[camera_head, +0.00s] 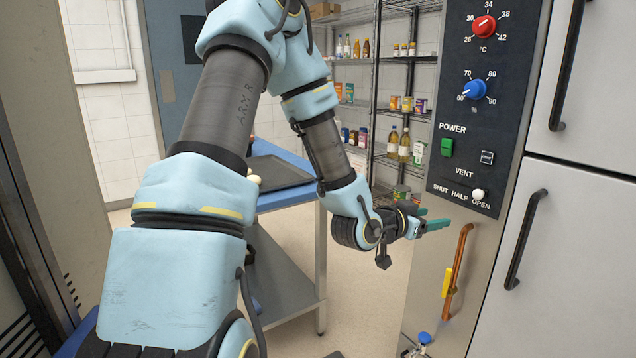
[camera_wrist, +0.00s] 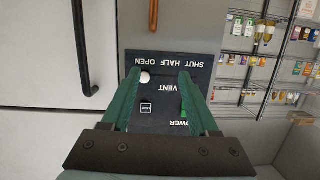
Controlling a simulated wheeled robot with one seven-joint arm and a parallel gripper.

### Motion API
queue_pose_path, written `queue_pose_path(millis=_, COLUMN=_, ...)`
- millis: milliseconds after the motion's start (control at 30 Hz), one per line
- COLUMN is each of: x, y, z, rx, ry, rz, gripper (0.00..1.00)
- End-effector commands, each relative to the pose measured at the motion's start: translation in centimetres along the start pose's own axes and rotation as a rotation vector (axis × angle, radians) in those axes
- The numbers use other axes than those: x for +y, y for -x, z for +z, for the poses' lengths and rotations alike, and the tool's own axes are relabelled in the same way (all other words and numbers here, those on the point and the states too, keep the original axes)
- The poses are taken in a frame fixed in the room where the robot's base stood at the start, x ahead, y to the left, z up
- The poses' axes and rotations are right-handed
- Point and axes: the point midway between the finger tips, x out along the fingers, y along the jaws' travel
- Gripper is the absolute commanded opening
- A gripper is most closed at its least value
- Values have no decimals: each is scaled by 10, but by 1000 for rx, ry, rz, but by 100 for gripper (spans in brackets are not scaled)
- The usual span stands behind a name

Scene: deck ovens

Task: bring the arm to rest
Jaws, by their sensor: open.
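My arm (camera_head: 232,105) reaches out bent, with its elbow raised and its forearm sloping down to the right. My gripper (camera_head: 437,219) is open and empty, just left of the control panel's lower edge. In the wrist view my gripper's (camera_wrist: 160,72) two green fingers stand apart in front of the upside-down panel. The white vent knob (camera_head: 477,193) sits at the OPEN end of its scale. It also shows in the wrist view (camera_wrist: 144,77), beside the left fingertip. I cannot tell the exact gap between fingers and panel; I see no grip on anything.
The dark control panel (camera_head: 486,100) has a red dial (camera_head: 484,26), a blue dial (camera_head: 474,89) and a green power switch (camera_head: 447,147). A blue table (camera_head: 283,196) holds a dark tray (camera_head: 280,172). Stocked shelves stand behind.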

Motion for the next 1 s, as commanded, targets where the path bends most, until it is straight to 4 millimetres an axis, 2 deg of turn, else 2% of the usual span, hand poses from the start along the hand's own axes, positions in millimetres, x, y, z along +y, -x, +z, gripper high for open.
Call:
queue_pose_path(millis=33, x=-18, y=11, z=12, rx=-94, ry=-9, rz=-35, gripper=61)
queue_pose_path(millis=167, x=-67, y=57, z=51, rx=-373, ry=28, rz=-155, gripper=61)
queue_pose_path(millis=267, x=-99, y=107, z=73, rx=-569, ry=103, rz=-265, gripper=61)
queue_pose_path(millis=300, x=-109, y=129, z=80, rx=-642, ry=142, rz=-310, gripper=61)
queue_pose_path(millis=433, x=-126, y=206, z=95, rx=-849, ry=311, rz=-455, gripper=61)
queue_pose_path(millis=500, x=-126, y=245, z=98, rx=-938, ry=416, rz=-520, gripper=61)
queue_pose_path(millis=600, x=-118, y=289, z=100, rx=-1030, ry=555, rz=-586, gripper=61)
queue_pose_path(millis=700, x=-107, y=317, z=99, rx=-1089, ry=662, rz=-623, gripper=61)
queue_pose_path(millis=800, x=-99, y=332, z=99, rx=-1120, ry=724, rz=-638, gripper=61)
queue_pose_path(millis=1000, x=-96, y=337, z=99, rx=-1132, ry=747, rz=-643, gripper=61)
